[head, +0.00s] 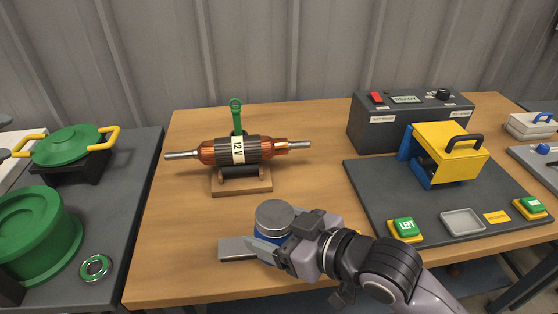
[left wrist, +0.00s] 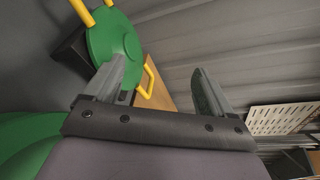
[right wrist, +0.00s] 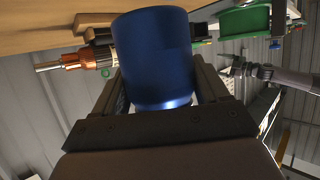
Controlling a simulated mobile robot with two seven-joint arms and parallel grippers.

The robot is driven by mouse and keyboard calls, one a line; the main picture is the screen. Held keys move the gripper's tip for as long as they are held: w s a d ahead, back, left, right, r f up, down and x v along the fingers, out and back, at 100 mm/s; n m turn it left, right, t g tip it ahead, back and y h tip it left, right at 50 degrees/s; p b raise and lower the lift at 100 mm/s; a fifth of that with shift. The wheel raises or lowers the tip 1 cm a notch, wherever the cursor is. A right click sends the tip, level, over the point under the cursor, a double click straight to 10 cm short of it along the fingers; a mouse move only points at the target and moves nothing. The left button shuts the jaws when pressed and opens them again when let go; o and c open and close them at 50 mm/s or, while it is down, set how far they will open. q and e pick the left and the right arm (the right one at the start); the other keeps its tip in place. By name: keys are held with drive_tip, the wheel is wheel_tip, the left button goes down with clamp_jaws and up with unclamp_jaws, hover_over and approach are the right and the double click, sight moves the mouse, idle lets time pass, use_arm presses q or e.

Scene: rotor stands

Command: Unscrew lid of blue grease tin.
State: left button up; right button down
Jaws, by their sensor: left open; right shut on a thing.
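The blue grease tin (right wrist: 155,62) is between the fingers of my right gripper (head: 268,248), which is shut on its blue body. In the head view, its round grey lid (head: 274,216) faces up, on top of the tin, with a little blue body (head: 268,241) showing below. The right fingers hide much of the body.
A grey flat block (head: 236,248) is beside the tin. A copper rotor (head: 205,152) sits on a wooden stand behind it. A dark mat (head: 375,190) with a yellow-and-blue device (head: 450,150) is at right. Green parts (head: 66,146) are at left.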

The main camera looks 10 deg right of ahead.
use_arm(q)
drive_tip(key=w+d+r+m+g+h, duration=0.1)
drive_tip(key=d+r+m+g+h, duration=0.25)
drive_tip(key=d, duration=0.65)
drive_tip(key=d+r+m+h, duration=0.2)
drive_tip(key=d+m+h, duration=0.4)
drive_tip(key=d, duration=0.5)
drive_tip(key=m+g+y, duration=1.1)
drive_tip(key=m+g, duration=0.2)
drive_tip(key=m, duration=1.4)
hover_over(279, 210)
drive_tip(key=shift+w+a+f+n, duration=0.2)
drive_tip(key=shift+a+n, duration=0.05)
drive_tip(key=shift+s+d+r+m+t+y, duration=0.2)
drive_tip(key=shift+s+m+t+y, duration=0.25)
drive_tip(key=shift+m+y, duration=0.25)
drive_tip(key=shift+f, duration=4.05)
drive_tip(key=shift+w, duration=0.1)
drive_tip(key=c, duration=1.1)
drive_tip(key=n, duration=0.6)
drive_tip(key=shift+w+r, duration=0.15)
drive_tip(key=shift+w, duration=0.05)
drive_tip(key=shift+r, duration=0.15)
